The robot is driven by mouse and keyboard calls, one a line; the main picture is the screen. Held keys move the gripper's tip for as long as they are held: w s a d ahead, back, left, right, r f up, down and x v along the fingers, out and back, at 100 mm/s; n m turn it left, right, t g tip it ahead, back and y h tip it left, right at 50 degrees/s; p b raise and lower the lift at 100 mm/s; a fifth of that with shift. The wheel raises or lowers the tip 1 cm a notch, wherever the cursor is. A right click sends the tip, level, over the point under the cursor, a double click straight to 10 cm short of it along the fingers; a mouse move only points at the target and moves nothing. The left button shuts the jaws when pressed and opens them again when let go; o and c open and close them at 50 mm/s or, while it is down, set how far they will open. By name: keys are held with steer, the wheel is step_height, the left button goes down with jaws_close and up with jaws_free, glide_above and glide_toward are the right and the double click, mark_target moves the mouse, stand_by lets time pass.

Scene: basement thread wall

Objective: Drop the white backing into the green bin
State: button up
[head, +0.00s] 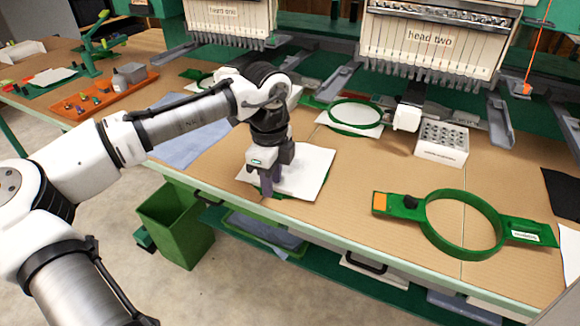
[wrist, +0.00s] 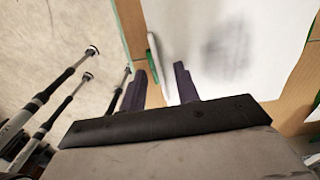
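The white backing (head: 308,168) lies as a flat sheet on the cardboard-brown table near its front edge. It fills the upper right of the wrist view (wrist: 235,40). My gripper (head: 268,186) points down at the sheet's left front part. In the wrist view my gripper (wrist: 160,70) has its two dark purple fingers apart, with nothing clearly held between them. The sheet's edge shows just beyond the fingertips; I cannot tell whether they touch it. The green bin (head: 175,225) stands on the floor in front of the table, left of and below my gripper.
A slim green and white object (wrist: 152,52) lies by the sheet's edge. A green hoop (head: 462,222) lies right, another hoop (head: 355,114) behind. A white block with holes (head: 442,142) and blue cloth (head: 190,135) are nearby. Embroidery heads (head: 430,50) line the back.

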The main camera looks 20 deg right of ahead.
jaws_close()
step_height(320, 180, up, 5)
steer(key=p, duration=0.5)
stand_by(0.4)
